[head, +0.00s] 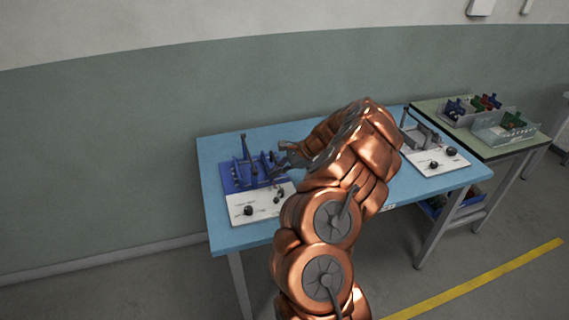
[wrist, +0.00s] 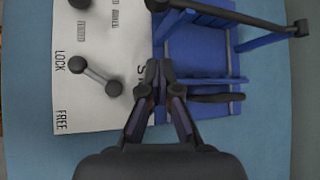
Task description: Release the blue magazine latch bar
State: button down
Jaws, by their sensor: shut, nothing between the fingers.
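The blue magazine fixture (head: 240,180) sits on the left of the blue table, with a white panel (head: 240,207) in front. The wrist view shows the blue base (wrist: 190,50) beside the white panel (wrist: 85,115), marked LOCK and FREE. A grey lever (wrist: 96,75) with dark ends lies on the panel near these words. A blue bar (wrist: 208,81) with a dark grip (wrist: 218,98) lies just right of my fingers; I cannot tell if it is the latch bar. My gripper (wrist: 160,66) is shut and empty over the seam between panel and base; contact is unclear.
A second fixture (head: 435,160) stands on the table's right, partly behind my arm. A side table (head: 500,150) holds bins of parts. Bare blue table (head: 222,150) surrounds the fixture.

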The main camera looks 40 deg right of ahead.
jog(key=x, duration=0.3)
jog(key=shift+w+a+f+p, duration=0.15)
jog(key=shift+f+p, duration=0.1)
jog(key=shift+p, duration=0.1)
jog(key=shift+a+r+p, duration=0.25)
jog(key=shift+a+r, duration=0.05)
jog(key=shift+r, duration=0.3)
jog(key=shift+a+r+p, duration=0.25)
jog(key=shift+a+r, duration=0.05)
jog(key=shift+r, duration=0.3)
jog(key=shift+s+a+r, duration=0.25)
jog(key=shift+a+r, duration=0.15)
jog(key=shift+r, duration=0.1)
jog(key=shift+r+p, duration=0.1)
jog(key=shift+p, duration=0.2)
